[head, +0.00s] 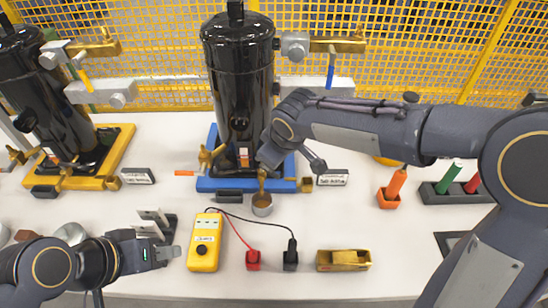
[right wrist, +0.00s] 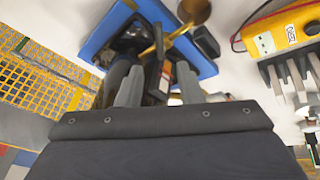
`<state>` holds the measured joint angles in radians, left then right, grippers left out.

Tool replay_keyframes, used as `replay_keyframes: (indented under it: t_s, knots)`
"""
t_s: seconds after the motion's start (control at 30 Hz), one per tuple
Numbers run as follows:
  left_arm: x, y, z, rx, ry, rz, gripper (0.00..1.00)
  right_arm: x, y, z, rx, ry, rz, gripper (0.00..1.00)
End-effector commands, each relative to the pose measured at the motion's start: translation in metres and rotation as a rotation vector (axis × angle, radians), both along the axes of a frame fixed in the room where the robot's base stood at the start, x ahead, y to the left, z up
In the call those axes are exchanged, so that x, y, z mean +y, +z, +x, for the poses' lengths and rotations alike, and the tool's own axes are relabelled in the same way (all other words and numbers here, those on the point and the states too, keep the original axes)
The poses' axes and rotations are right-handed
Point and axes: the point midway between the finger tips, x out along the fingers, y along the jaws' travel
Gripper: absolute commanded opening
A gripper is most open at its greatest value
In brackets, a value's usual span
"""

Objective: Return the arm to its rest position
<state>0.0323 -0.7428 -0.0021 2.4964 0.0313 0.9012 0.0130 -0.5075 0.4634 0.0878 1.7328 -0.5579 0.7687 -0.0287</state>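My right arm reaches in from the right in the head view and ends at the front of the middle black compressor (head: 238,80). Its gripper is largely hidden there behind the wrist. In the right wrist view the two grey fingers of my right gripper (right wrist: 160,85) stand apart. Nothing is visibly clamped between them, and the compressor on its blue base (right wrist: 100,35) shows beyond. My left gripper (head: 168,253) is low over the table beside the yellow meter (head: 204,242). Its opening is too small to read.
A brass cup (head: 262,204) stands just in front of the blue base. A second compressor (head: 45,95) stands on a yellow base at left. Yellow mesh runs behind.

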Motion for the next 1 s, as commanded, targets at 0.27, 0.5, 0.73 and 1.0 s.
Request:
replay_keyframes:
  t_s: [0.27, 0.5, 0.73, 1.0]
  knots:
    - [0.0, 0.0, 0.0, 0.0, 0.0, 0.0, 0.36, 0.0, 0.0, 0.0, 0.0, 0.0, 0.0, 0.33]
    - [0.0, 0.008, 0.0, 0.0, 0.0, 0.0, 0.36, -0.045, 0.024, -0.014, 0.019, -0.106, 0.047, 0.33]
    - [0.0, 0.028, 0.0, 0.0, 0.0, 0.0, 0.36, -0.154, 0.065, -0.093, 0.094, -0.432, 0.219, 0.33]
    - [0.0, 0.048, 0.0, 0.0, 0.0, 0.0, 0.36, -0.207, 0.071, -0.202, 0.152, -0.776, 0.462, 0.33]
